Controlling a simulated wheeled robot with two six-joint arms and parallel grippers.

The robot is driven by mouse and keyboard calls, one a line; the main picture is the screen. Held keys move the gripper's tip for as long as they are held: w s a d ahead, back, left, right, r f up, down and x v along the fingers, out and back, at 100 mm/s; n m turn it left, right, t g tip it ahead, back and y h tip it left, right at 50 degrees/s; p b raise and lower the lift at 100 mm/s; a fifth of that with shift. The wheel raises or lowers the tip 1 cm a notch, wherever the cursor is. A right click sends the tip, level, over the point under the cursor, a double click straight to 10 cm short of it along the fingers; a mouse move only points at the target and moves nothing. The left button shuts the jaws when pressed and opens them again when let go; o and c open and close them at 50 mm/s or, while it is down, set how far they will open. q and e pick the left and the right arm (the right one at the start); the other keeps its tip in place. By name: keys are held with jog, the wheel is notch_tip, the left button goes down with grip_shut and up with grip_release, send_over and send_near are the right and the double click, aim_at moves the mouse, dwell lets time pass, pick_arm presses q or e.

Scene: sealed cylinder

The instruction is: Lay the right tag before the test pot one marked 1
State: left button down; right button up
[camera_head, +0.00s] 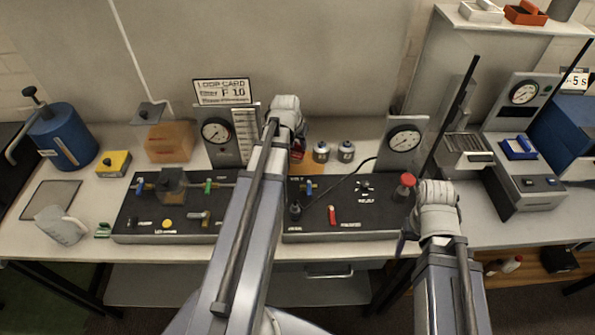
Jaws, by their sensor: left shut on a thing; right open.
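My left gripper (297,150) reaches to the back of the bench, its wrist covering most of the jaws. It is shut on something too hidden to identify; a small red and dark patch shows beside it. No tag can be made out clearly. My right gripper (405,235) is open at the bench's front edge, partly hidden by its wrist, apart from the pots.
Two black panels, left (128,208) and right (350,215), carry valves and knobs. Gauge stands (217,148) (403,146) rise behind. A blue cylinder (65,138) stands far left.

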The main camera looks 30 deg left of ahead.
aim_at(295, 155)
pick_arm(q)
jog(key=shift+f+b, duration=4.9)
jog(key=shift+f, duration=0.2)
jog(key=shift+r, duration=0.15)
jog(key=c, duration=1)
grip_release()
jog(key=shift+f, duration=0.2)
jog(key=shift+c, duration=0.2)
jog(key=o, duration=0.4)
jog(key=shift+o, duration=0.2)
jog(key=shift+r, duration=0.1)
jog(key=shift+p+v, duration=0.85)
jog(key=p+v, duration=0.9)
jog(key=v, duration=0.1)
jog(key=shift+d+r+p, duration=0.1)
jog(key=shift+r+p, duration=0.2)
jog(key=shift+p, duration=0.1)
